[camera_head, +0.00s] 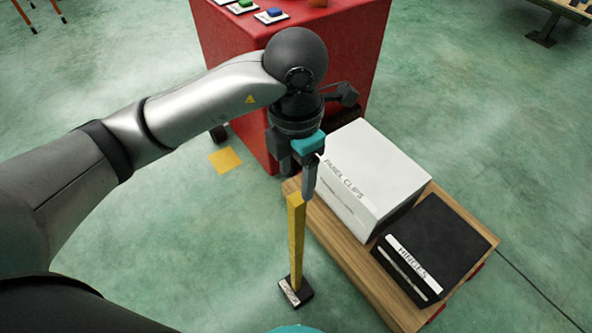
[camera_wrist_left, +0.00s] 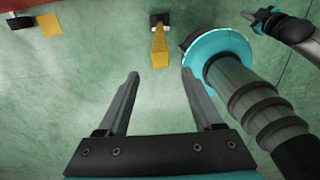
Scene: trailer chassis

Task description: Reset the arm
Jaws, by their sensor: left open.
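My left arm comes in from the left in the head view, bent at a dark round joint. Its gripper (camera_head: 308,190) points down and overlaps the top of a yellow post (camera_head: 295,240) on a small black labelled base (camera_head: 295,292). In the left wrist view my left gripper (camera_wrist_left: 158,78) has its two fingers wide apart with nothing between them. The yellow post (camera_wrist_left: 160,48) shows beyond the fingertips, apart from them. What seems to be my right gripper (camera_wrist_left: 258,16) shows small at the top right of that view, its jaws too small to judge.
A red cabinet (camera_head: 228,75) with coloured buttons stands behind the gripper. A white panel clips box (camera_head: 375,175) and a black hinges box (camera_head: 440,240) sit on a wooden platform (camera_head: 345,255) to the right. A yellow floor square (camera_head: 225,160) lies left. Green floor around is mostly clear.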

